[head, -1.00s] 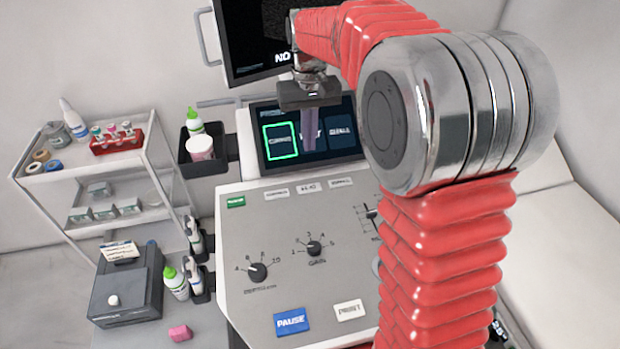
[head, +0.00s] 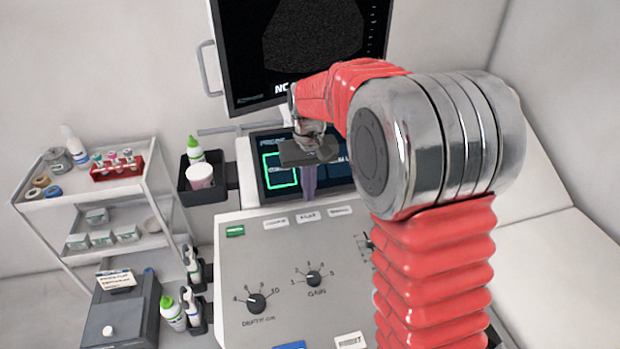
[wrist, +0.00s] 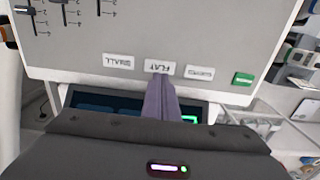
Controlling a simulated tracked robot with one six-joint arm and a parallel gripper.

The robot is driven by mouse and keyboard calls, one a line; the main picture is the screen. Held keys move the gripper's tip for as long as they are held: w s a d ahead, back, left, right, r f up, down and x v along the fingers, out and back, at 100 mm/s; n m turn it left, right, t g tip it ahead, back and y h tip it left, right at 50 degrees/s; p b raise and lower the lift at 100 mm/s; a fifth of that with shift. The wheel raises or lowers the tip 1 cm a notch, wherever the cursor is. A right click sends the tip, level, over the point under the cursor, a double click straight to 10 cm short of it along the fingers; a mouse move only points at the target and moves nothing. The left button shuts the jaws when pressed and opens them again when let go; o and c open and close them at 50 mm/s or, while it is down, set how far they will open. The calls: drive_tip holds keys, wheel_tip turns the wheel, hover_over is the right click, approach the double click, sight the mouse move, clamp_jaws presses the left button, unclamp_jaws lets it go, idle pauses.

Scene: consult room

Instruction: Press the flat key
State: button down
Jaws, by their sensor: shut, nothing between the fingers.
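The flat key (head: 307,216) is a small white key, the middle of three in a row along the back of the grey console panel. In the wrist view the flat key (wrist: 160,67) appears upside down, directly beyond my fingertips. My gripper (head: 309,199) is shut and empty, its purple-grey fingers pointing down just behind the flat key. In the wrist view my gripper (wrist: 159,80) overlaps the key's near edge; I cannot tell whether it touches. The curved key (head: 275,223) and the small key (head: 340,211) lie either side.
A touchscreen (head: 263,150) stands behind the keys, its left tile outlined green; my gripper partly covers it. A green key (head: 235,230) sits at the panel's back left. Depth (head: 256,304) and gain (head: 314,278) knobs lie forward. A bottle-and-cup holder (head: 202,195) hangs at left.

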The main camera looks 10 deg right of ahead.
sight(309, 217)
wheel_tip(309, 217, down, 7)
drive_tip(key=shift+r, duration=0.1)
idle(0.5)
drive_tip(key=shift+s+f, duration=0.2)
drive_tip(key=shift+f, duration=0.85)
drive_tip(key=shift+r, duration=0.1)
drive_tip(key=shift+w+r, duration=0.15)
drive_tip(key=shift+r, duration=0.4)
wheel_tip(309, 217, up, 14)
drive_tip(key=shift+w, duration=0.2)
